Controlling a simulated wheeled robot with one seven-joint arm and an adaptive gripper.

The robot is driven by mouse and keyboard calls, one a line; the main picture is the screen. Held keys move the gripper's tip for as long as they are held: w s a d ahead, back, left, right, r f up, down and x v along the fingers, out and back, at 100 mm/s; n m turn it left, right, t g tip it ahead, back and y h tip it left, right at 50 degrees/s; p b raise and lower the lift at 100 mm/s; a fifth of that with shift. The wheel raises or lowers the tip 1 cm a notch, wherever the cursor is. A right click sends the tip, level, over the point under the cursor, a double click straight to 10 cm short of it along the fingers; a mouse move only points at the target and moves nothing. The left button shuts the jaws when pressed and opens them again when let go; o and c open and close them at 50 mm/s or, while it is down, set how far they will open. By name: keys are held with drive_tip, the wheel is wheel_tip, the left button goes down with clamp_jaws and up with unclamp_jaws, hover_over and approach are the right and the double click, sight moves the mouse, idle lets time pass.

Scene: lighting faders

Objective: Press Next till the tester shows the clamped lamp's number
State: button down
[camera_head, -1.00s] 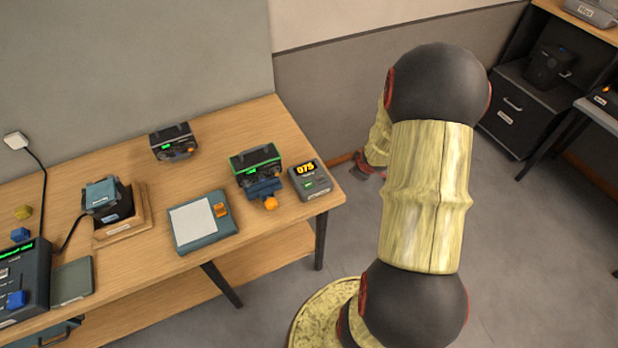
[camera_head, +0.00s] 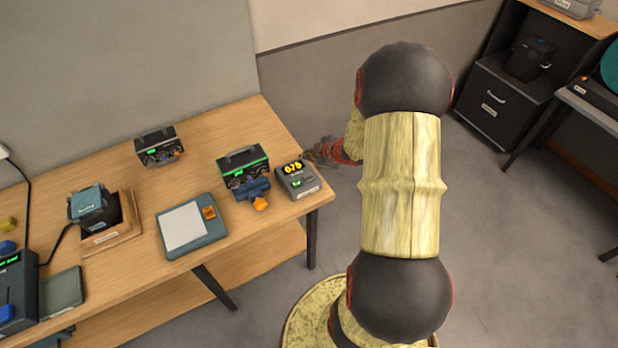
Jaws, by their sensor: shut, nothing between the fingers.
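The tester (camera_head: 298,179) is a small grey box at the table's right end, with a yellow number display (camera_head: 293,167) that seems to read 075 and a green button (camera_head: 297,184) below it. Left of it, a lamp unit with a green-edged top (camera_head: 243,164) sits in a blue clamp (camera_head: 252,189) with an orange knob (camera_head: 261,204). The lamp's number is too small to read. My gripper (camera_head: 308,154) is shut and empty. It shows just behind and right of the tester, by the table's right edge, partly hidden; I cannot tell whether it touches anything.
A second dark lamp unit (camera_head: 158,147) stands at the back of the table. My arm fills the middle right.

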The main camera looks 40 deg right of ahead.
drive_tip(key=b, duration=0.8)
hover_over(308, 179)
wheel_tip(308, 179, down, 8)
drive_tip(key=shift+w+r, duration=0.1)
drive_tip(key=shift+f, duration=0.45)
drive_tip(key=shift+f, duration=0.15)
idle(0.5)
drive_tip(key=shift+f, duration=0.25)
drive_tip(key=shift+f+b, duration=0.3)
idle(0.7)
drive_tip(key=shift+r, duration=0.1)
drive_tip(key=shift+r+p, duration=0.65)
drive_tip(key=shift+p, duration=0.2)
